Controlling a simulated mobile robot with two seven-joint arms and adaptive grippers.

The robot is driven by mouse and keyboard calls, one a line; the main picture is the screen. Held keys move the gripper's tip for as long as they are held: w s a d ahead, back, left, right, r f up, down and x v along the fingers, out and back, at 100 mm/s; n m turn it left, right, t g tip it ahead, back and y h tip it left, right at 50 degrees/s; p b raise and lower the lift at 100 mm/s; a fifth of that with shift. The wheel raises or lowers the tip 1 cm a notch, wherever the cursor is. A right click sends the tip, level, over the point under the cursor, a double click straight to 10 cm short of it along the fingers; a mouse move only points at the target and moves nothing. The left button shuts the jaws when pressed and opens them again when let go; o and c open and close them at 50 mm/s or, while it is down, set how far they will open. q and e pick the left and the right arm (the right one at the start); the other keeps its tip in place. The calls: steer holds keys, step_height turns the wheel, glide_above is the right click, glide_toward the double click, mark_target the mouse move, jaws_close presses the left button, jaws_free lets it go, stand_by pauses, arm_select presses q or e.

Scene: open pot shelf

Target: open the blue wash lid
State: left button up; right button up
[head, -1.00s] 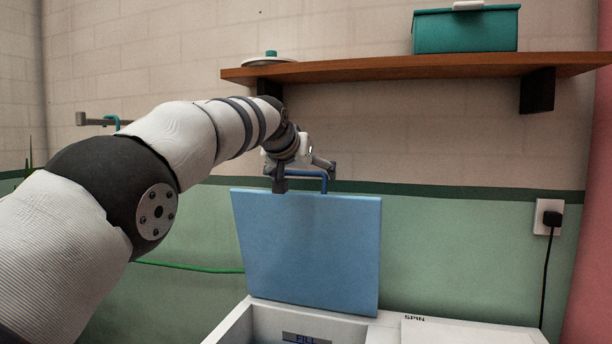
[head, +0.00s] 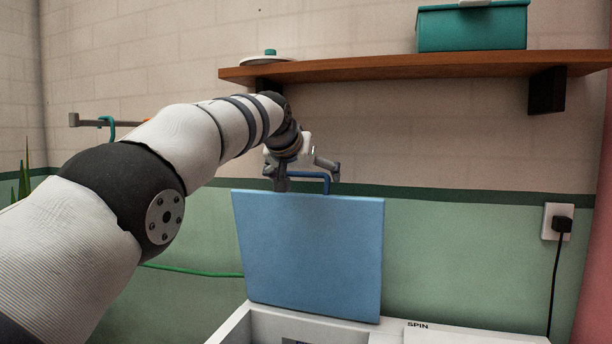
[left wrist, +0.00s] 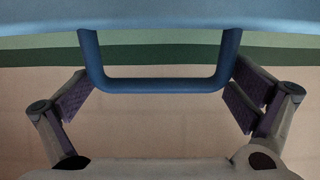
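The blue wash lid (head: 308,255) stands raised, close to upright, at the back of the white washer's open wash side. Its blue bar handle (head: 318,176) is at the lid's top edge. My left gripper (head: 306,178) is at that handle, above the lid edge. In the left wrist view the gripper (left wrist: 160,100) has its fingers spread wide, one at each end of the handle (left wrist: 160,86). The handle's crossbar lies between the fingers, and the right finger is at or very close to the handle's right end. My right gripper is not in view.
The white washer (head: 460,334) has a "SPIN" side at right. A wooden shelf (head: 400,66) above holds a teal box (head: 472,28) and a pot lid (head: 268,58). A wall socket with black plug (head: 558,222) is at right. A rail (head: 88,121) is at left.

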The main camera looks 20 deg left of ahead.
arm_select(q)
steer(key=shift+s+r, duration=0.4)
steer(key=shift+r, duration=0.05)
steer(key=v, duration=0.6)
steer(key=shift+s, duration=0.2)
steer(key=shift+f, duration=0.1)
